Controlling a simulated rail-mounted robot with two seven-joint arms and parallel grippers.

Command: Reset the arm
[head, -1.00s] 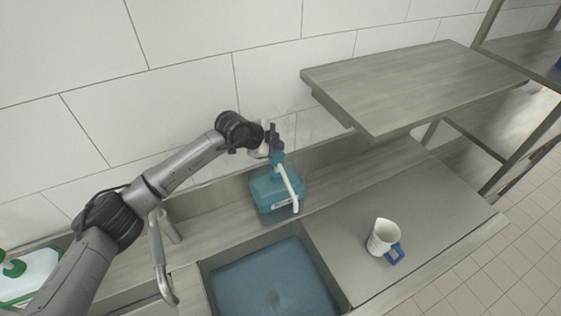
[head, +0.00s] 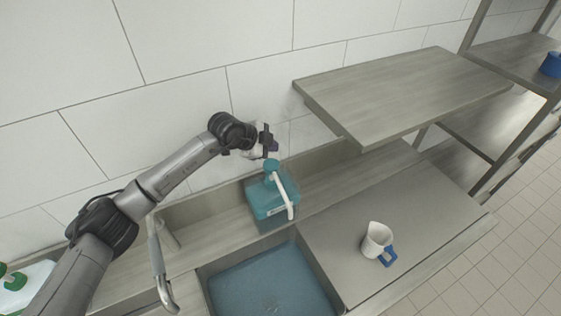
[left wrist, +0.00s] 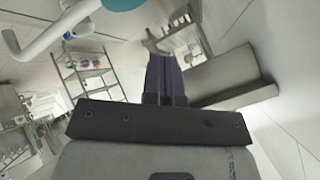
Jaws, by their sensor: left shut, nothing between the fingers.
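My left gripper (head: 268,143) is shut and empty, raised just above and behind the pump head of the teal dispenser bottle (head: 266,200). In the left wrist view its fingers (left wrist: 165,80) are pressed together with nothing between them. The bottle stands upright on the ledge behind the sink, its white spout pointing down to the front right. Part of the teal pump and white spout (left wrist: 50,32) shows at the top left of the left wrist view. A white measuring cup with a blue handle (head: 376,241) stands on the counter. My right gripper is out of view.
A sink basin (head: 270,285) with bluish water lies in front of the bottle, with a metal faucet (head: 160,265) at its left. A wall shelf (head: 400,90) overhangs at the right. A white and green container (head: 20,285) stands at the far left. The counter around the cup is clear.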

